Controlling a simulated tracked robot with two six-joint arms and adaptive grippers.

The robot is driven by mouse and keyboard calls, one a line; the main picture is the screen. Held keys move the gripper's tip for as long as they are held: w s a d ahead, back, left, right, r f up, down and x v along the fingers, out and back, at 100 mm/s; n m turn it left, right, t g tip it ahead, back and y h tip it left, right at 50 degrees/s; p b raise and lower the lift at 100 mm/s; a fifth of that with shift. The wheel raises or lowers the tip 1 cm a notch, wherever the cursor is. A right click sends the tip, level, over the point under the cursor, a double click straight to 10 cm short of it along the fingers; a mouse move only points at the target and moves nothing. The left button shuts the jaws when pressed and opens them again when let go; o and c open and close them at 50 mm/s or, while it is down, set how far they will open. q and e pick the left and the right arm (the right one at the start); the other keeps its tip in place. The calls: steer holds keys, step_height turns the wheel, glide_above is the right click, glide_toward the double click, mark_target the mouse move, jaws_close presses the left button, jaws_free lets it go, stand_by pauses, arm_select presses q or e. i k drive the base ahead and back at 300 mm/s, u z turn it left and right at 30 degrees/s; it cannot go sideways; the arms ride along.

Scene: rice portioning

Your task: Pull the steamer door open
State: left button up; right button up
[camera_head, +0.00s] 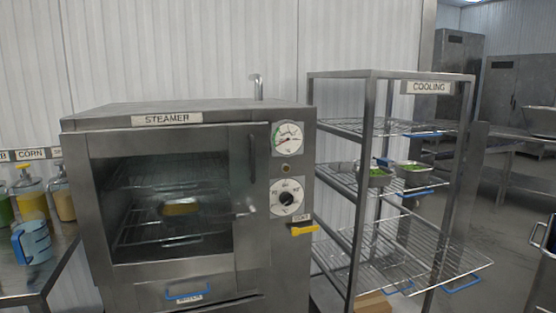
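The steamer (290,250) is a large steel cabinet at the left centre, with a STEAMER label on its upper front edge. Its door (252,250) appears shut against the front. The door has a large dark window, and wire racks with a yellowish item (181,208) show behind it. A slim vertical piece (252,160) and a small latch-like part (244,212) sit on the door's right side; I cannot tell which is the handle. Neither of my grippers is in view.
A round gauge (287,138), dial (288,198) and yellow lever (304,229) are right of the door. A blue-handled drawer (187,288) is below. The cooling rack (366,110) holds small pans (413,177).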

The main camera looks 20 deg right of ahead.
mark_target(248, 144)
steer(key=z, duration=0.15)
steer(key=i, duration=1)
steer(key=u, duration=0.05)
